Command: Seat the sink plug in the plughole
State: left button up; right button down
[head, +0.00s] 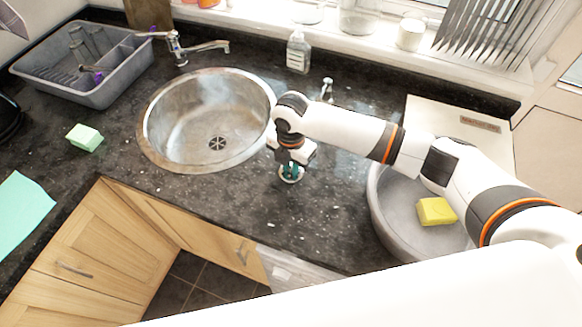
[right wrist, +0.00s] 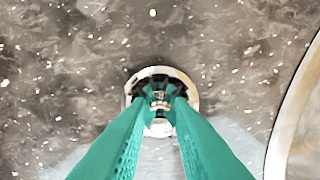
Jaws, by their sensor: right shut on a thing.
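The sink plug (head: 291,179) is a small round disc with a pale metallic rim, over the dark counter to the right of the round sink. In the right wrist view the plug (right wrist: 192,97) shows a dark middle and a small metal knob. My right gripper (head: 290,165) has teal fingers, which in the right wrist view (right wrist: 160,106) are shut on the knob. I cannot tell whether the plug touches the counter. The plughole (head: 217,143) is a dark slotted round in the bottom of the steel sink (head: 160,150), uncovered. My left gripper is not in view.
A tap (head: 190,48) stands behind the sink, with a soap bottle (head: 298,52) to its right. A grey dish rack (head: 110,90) and green sponge (head: 84,138) are left. A grey basin (head: 390,215) with a yellow sponge (head: 436,211) is right. The sink rim is raised slightly.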

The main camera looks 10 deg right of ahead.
aim_at(291, 166)
notch_tip(291, 166, up, 9)
jog(key=shift+b, duration=1.15)
jog(key=shift+r, duration=0.55)
